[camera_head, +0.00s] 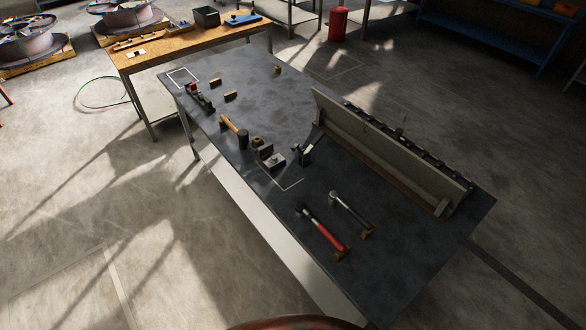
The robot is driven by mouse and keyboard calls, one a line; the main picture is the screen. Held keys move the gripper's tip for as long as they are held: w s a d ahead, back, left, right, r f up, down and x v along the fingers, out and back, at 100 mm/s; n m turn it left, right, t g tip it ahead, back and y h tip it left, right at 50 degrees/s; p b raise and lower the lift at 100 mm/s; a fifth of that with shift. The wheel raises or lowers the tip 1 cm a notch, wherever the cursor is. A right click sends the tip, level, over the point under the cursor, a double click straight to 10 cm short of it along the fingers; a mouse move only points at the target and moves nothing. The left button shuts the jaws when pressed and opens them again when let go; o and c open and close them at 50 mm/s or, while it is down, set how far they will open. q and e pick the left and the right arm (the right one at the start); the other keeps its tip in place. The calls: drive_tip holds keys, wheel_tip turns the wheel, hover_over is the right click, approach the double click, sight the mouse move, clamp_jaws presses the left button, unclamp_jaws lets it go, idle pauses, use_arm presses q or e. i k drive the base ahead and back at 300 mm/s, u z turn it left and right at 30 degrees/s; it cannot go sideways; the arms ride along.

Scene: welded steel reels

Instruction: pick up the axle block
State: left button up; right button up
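A small grey metal block (276,163), which looks like the axle block, sits on the dark workbench (400,270) in the head view, near the bench's left long edge. A second small grey block (265,151) is right behind it, and a small brown round piece (257,142) is close behind that. I cannot tell whether these touch. Pale corner lines (285,186) are marked on the bench just in front of the block. Neither of my grippers is in view.
A dark bracket-like tool (305,152) stands close right of the block. A wooden-handled hammer (230,125) lies behind it. A red-handled tool (325,230) and another hammer (350,212) lie in front. A long upright steel rail (385,145) runs along the right.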

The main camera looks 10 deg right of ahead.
sight(262, 153)
drive_tip(key=z, duration=0.35)
drive_tip(key=k, duration=0.75)
drive_tip(key=u, duration=0.55)
drive_tip(key=i, duration=0.9)
drive_tip(key=u, duration=0.6)
drive_tip(key=i, duration=1.1)
drive_tip(key=z, duration=0.25)
